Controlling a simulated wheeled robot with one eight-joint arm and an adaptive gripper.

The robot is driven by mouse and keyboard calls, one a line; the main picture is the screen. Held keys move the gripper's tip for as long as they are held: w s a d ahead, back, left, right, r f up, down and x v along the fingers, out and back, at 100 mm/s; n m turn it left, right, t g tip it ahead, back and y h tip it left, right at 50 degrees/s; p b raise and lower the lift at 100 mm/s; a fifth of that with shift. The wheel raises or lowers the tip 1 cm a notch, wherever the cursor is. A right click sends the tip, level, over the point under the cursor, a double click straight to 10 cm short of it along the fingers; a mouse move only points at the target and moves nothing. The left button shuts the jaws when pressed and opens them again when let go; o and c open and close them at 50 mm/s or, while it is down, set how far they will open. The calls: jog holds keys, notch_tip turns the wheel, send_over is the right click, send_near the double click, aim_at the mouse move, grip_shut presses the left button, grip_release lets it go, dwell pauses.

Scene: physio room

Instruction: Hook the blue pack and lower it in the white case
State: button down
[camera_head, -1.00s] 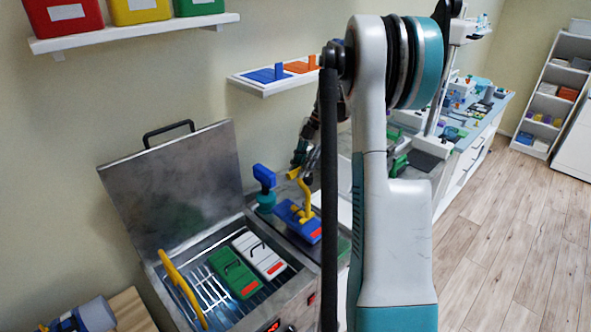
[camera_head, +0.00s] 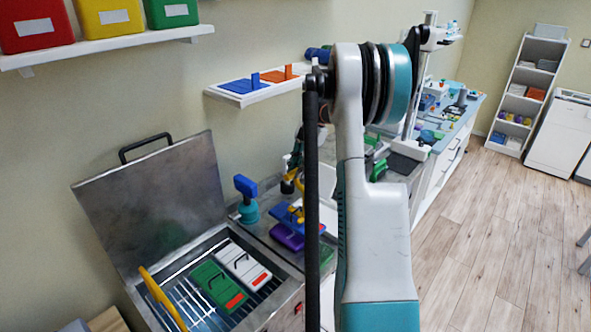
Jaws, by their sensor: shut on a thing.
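The blue pack (camera_head: 311,222) hangs from a yellow hook (camera_head: 299,214) over the counter beside the steel tank. My gripper (camera_head: 292,172) is above it, shut on the yellow hook; its fingertips are small and dark in this view. My own arm hides the right side of the pack. A white panel (camera_head: 329,215), possibly part of the white case, shows in a narrow strip beside and behind my arm. The inside of the case is hidden.
An open steel tank (camera_head: 150,205) holds a green pack (camera_head: 213,284), a white pack (camera_head: 246,263) and a yellow handle (camera_head: 160,297). A purple item (camera_head: 285,237) and a blue-topped teal item (camera_head: 247,200) stand nearby. A wall shelf (camera_head: 240,97) is above.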

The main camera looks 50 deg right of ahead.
jog(key=s+d+p, duration=0.1)
jog(key=s+d, duration=0.1)
jog(key=d, duration=1.2)
jog(key=shift+d+p, duration=0.15)
jog(key=shift+p, duration=0.15)
dwell(0.3)
jog(key=shift+f, duration=0.1)
